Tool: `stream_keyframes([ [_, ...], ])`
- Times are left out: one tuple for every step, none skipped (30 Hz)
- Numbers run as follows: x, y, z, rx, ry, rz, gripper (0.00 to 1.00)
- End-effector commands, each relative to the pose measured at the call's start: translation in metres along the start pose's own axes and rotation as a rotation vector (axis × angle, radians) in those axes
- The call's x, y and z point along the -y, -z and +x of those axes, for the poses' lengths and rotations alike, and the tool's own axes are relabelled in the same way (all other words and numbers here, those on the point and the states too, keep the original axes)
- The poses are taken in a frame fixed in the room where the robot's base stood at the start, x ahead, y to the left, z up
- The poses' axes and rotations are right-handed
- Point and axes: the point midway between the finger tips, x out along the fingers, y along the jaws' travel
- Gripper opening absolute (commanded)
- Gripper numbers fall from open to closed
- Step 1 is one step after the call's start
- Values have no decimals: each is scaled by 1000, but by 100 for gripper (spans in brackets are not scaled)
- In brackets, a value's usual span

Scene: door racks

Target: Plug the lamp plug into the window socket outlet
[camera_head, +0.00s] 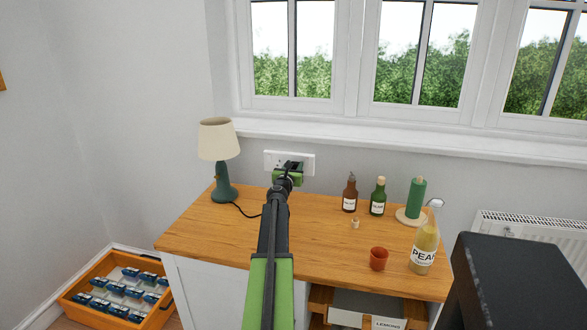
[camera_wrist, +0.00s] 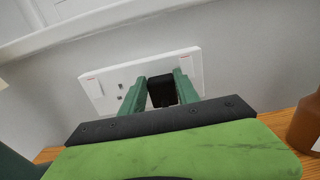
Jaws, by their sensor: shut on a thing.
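The window socket outlet is a white double wall plate (camera_head: 271,158) under the window sill, behind the worktop; it also shows in the wrist view (camera_wrist: 98,94). Its left outlet has visible holes and is empty. My gripper (camera_head: 290,167) is at the plate's right half. In the wrist view my gripper (camera_wrist: 161,84) has its two green fingers shut on the black lamp plug (camera_wrist: 160,94). The plug is in front of the right outlet and hides it. I cannot tell whether it touches or enters the plate. The lamp (camera_head: 217,140), with cream shade and green base, stands left on the worktop.
The black lamp cord (camera_head: 243,213) runs from the lamp toward my arm. On the wooden worktop (camera_head: 320,242) stand a brown bottle (camera_head: 350,195), a green bottle (camera_head: 378,199), a green roll on a holder (camera_head: 416,197), a red cup (camera_head: 378,259) and a pear bottle (camera_head: 425,247), all to the right.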

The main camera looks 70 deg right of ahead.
Motion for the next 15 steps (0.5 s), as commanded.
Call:
stream_keyframes([
  [0,0,2,0,0,0,0],
  [0,0,3,0,0,0,0],
  [0,0,4,0,0,0,0],
  [0,0,4,0,0,0,0],
  [0,0,5,0,0,0,0],
  [0,0,6,0,0,0,0],
  [0,0,5,0,0,0,41],
  [0,0,5,0,0,0,45],
  [0,0,5,0,0,0,50],
  [0,0,5,0,0,0,54],
  [0,0,5,0,0,0,58],
  [0,0,5,0,0,0,63],
  [0,0,5,0,0,0,63],
  [0,0,5,0,0,0,63],
  [0,0,5,0,0,0,63],
])
